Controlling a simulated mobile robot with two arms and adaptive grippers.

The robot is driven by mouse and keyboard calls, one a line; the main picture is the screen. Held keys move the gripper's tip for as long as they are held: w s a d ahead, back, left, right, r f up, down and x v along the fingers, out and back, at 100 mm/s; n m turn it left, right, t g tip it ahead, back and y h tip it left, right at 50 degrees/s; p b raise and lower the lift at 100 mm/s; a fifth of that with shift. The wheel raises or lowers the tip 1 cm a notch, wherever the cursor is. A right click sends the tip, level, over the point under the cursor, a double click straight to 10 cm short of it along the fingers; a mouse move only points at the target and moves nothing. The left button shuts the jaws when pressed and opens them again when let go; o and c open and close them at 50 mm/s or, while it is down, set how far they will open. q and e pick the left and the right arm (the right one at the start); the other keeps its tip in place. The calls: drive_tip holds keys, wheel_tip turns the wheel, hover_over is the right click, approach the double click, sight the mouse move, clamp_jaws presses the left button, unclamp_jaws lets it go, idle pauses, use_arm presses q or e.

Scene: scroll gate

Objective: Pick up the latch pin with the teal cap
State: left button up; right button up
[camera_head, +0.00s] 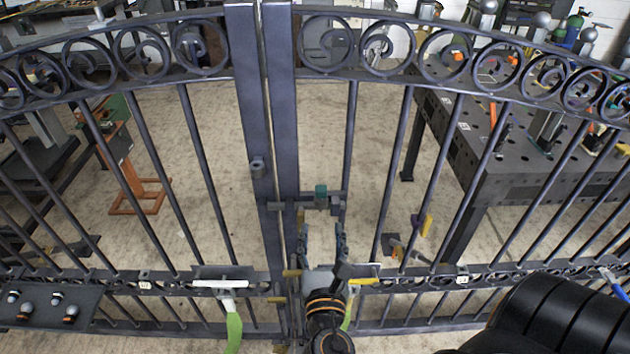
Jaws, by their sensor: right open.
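The latch pin with the teal cap (320,193) sits in the latch on the dark metal scroll gate (282,120), just right of the two middle posts. Only its cap and a little below it show clearly. My right gripper (322,232) is below the cap in the picture, with its fingers pointing up toward it. The fingers are apart and nothing shows between them. I cannot tell how far the gripper is from the pin in depth. My left gripper does not show.
A dark shelf (60,318) with several small knobs is at the lower left. A white-topped tool with a green strip (233,325) hangs on the lower rail. Behind the gate stand a dark work table (540,180) and an orange stand (130,175), with bare floor between.

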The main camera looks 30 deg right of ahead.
sight(322, 194)
drive_tip(key=p+x, duration=0.2)
drive_tip(key=x, duration=0.7)
drive_tip(key=shift+d+r, duration=0.15)
drive_tip(key=shift+d, duration=0.05)
drive_tip(key=x, duration=0.1)
drive_tip(key=p+x, duration=0.1)
drive_tip(key=x, duration=0.2)
drive_tip(key=shift+w+d+f, duration=0.1)
drive_tip(key=shift+d+f, duration=0.05)
drive_tip(key=shift+f, duration=0.15)
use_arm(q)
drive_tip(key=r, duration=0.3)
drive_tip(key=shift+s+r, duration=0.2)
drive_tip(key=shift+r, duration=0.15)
use_arm(e)
drive_tip(key=shift+c, duration=0.2)
clamp_jaws()
